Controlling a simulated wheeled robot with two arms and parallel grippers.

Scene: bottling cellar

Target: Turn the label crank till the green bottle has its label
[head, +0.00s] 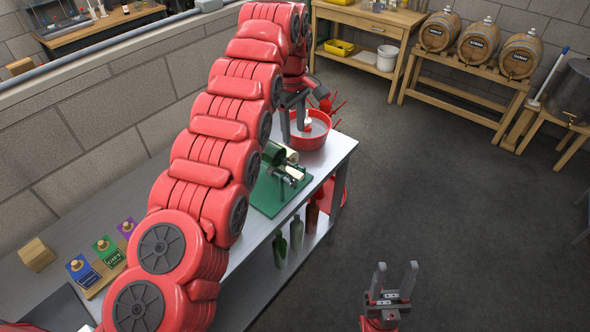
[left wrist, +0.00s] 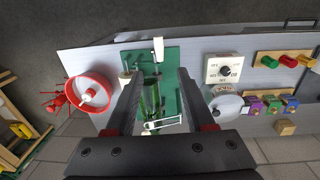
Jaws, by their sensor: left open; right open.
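The green labelling stand (head: 268,197) sits on the grey table. The green bottle (head: 273,153) lies on it, partly hidden behind my red left arm; it also shows between the fingers in the left wrist view (left wrist: 152,98). I cannot make out a label on the bottle. My left gripper (head: 293,120) is open and empty, pointing down above the stand (left wrist: 172,60) and apart from it. My right gripper (head: 392,285) is open and empty over the floor.
A red bowl (head: 310,138) stands behind the stand. Purple, green and blue label blocks (head: 82,270) and a wooden block (head: 36,254) are at the near left. A white dial box (left wrist: 224,70) shows in the left wrist view. Bottles (head: 296,232) stand on the lower shelf.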

